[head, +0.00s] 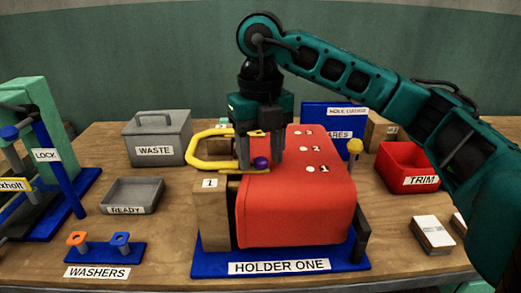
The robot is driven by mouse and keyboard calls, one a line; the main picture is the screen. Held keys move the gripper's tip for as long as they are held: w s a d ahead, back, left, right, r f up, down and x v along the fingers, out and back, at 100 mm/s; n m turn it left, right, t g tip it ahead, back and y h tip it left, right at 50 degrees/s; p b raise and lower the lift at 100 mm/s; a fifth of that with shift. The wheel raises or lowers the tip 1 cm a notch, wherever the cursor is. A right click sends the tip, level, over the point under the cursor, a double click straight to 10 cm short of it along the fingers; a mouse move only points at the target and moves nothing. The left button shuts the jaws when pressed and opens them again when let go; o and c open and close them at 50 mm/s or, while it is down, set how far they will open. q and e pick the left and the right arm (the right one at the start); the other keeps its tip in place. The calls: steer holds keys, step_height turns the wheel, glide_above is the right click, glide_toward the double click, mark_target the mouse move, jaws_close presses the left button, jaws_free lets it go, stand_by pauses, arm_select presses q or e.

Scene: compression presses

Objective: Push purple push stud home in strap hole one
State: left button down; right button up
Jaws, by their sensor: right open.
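The purple push stud (261,162) is a small round head at the near left top edge of the red block (300,205) in holder one (210,268). It sits on or just above the end of the yellow strap (196,160), which loops out to the left. My right gripper (261,160) points down from above with its grey fingers on either side of the stud, open. Whether the fingers touch the stud cannot be told. Strap hole one is not visible; the stud and fingers cover that part of the strap. My left gripper is not in view.
A wooden block marked 1 (210,212) stands at the holder's left. A yellow knob (355,147) rises at its right. The waste box (157,135), ready tray (133,195), washers stand (105,252) and red trim bin (410,165) surround it. My right arm spans the right side.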

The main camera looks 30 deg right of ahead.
mark_target(261, 159)
step_height(261, 159, up, 13)
steer(key=p, duration=0.4)
stand_by(0.7)
